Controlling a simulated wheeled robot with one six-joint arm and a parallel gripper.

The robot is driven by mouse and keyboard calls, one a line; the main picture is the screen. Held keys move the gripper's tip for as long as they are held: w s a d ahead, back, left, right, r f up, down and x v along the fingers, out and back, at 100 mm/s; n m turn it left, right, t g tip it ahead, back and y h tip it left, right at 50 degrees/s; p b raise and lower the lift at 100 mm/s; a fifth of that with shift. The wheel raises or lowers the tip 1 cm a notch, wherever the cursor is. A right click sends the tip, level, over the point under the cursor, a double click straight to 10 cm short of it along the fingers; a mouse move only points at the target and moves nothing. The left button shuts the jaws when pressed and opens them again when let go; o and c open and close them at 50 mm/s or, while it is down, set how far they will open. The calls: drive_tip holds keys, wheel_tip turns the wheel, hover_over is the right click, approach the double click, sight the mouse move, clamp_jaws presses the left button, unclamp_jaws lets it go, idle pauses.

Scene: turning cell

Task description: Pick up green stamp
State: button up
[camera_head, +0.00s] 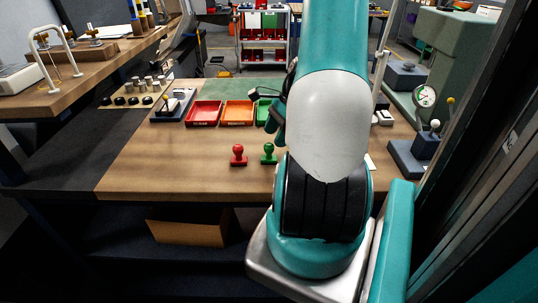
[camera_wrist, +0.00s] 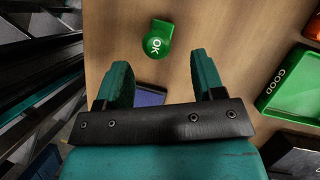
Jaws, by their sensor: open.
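The green stamp (camera_head: 269,153) stands upright on the wooden table in the head view, just left of my arm. In the wrist view the green stamp (camera_wrist: 157,40) shows its round top with white "OK" lettering. My gripper (camera_wrist: 160,60) is open and empty, its two teal fingers spread apart. In the wrist picture the stamp appears beyond the fingertips, in line with the gap between them. My arm hides part of the gripper in the head view; its height above the table is hard to tell.
A red stamp (camera_head: 238,155) stands left of the green one. Red (camera_head: 203,114), orange (camera_head: 238,113) and green trays lie behind them. The green tray (camera_wrist: 288,82) reads "GOOD" in the wrist view. The table's front left (camera_head: 150,175) is clear.

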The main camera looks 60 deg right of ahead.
sight(269, 149)
drive_tip(key=shift+a+p+x, duration=0.2)
drive_tip(key=shift+p+x, duration=0.45)
drive_tip(key=shift+x, duration=2.1)
drive_tip(key=shift+s, duration=0.1)
drive_tip(key=c, duration=1)
